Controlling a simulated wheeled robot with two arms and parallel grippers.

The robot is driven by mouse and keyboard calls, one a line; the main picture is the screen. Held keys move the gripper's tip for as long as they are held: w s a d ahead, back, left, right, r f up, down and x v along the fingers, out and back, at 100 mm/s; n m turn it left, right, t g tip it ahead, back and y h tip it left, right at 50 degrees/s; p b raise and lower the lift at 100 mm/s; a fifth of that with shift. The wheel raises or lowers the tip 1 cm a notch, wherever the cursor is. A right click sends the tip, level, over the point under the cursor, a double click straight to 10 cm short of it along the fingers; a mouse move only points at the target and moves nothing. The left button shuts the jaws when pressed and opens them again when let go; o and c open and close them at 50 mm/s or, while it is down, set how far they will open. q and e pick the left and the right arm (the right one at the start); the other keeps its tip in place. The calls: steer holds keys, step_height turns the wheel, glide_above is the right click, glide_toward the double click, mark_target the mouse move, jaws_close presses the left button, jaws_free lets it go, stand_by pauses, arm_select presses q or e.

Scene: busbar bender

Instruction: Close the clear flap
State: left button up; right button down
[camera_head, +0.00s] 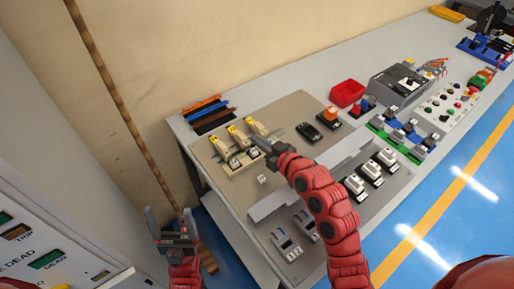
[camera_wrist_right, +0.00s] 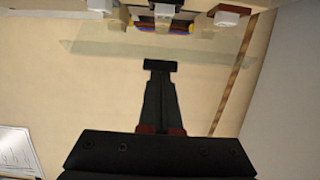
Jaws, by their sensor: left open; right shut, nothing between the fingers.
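The clear flap (camera_wrist_right: 112,51) is a faint greenish see-through sheet across the upper part of the right wrist view. It spans in front of the cream-and-white devices along the top edge. My right gripper (camera_wrist_right: 160,66) is shut and empty, its dark fingertips overlapping the flap's area; I cannot tell if they touch it. In the head view my right gripper (camera_head: 266,147) is beside the row of cream-and-yellow devices (camera_head: 240,138) on the beige panel, where I cannot make out the flap clearly. My left gripper (camera_head: 172,226) is open and empty, left of the table.
The beige mounting panel (camera_head: 292,106) lies on the grey table (camera_head: 385,50). Black and orange blocks, a red bin (camera_head: 347,93) and white switches (camera_head: 384,157) surround my right arm. Coloured bars (camera_head: 208,113) lie at the back left. A cabinet (camera_head: 45,245) stands front left.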

steer(key=shift+s+d+f+b, duration=0.15)
steer(key=shift+s+f+b, duration=0.1)
steer(key=shift+b, duration=0.3)
steer(key=shift+r, duration=0.1)
